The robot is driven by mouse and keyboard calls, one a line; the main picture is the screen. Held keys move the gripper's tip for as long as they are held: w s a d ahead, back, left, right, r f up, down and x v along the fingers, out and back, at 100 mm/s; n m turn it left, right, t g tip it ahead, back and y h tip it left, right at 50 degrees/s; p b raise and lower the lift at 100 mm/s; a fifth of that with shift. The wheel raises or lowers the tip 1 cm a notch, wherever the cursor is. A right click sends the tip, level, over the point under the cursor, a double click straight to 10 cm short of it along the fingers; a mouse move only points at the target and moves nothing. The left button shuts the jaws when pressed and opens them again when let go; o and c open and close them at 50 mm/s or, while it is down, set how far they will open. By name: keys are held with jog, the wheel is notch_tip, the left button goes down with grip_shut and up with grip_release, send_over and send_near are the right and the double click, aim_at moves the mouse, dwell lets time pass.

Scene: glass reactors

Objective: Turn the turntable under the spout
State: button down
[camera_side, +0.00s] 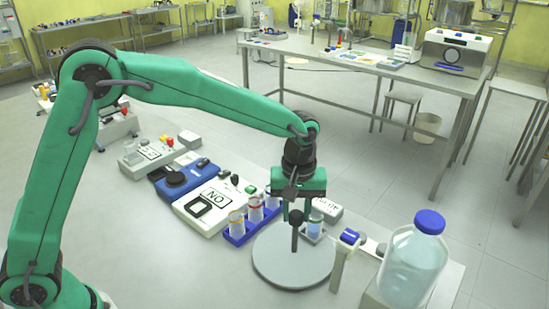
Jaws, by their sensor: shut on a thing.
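The turntable (280,271) is a round grey disc lying flat at the front of the bench. A dark post with a round black knob (296,217) stands up from it. To the right, a spout with a blue-and-white tap (350,238) sits by a large clear bottle with a blue cap (412,262).
A blue rack (236,238) with several banded beakers stands close left of the disc. A white device marked "NO" (207,208) and a blue device (180,182) lie further left. A white labelled box (327,209) is behind the gripper. The bench is bare at front left.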

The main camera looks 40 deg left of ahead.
jog(key=shift+m, duration=8.1)
jog(key=shift+r+m, duration=0.1)
jog(key=shift+m, duration=0.2)
jog(key=c, duration=1.1)
grip_release()
jog(key=shift+o, duration=0.2)
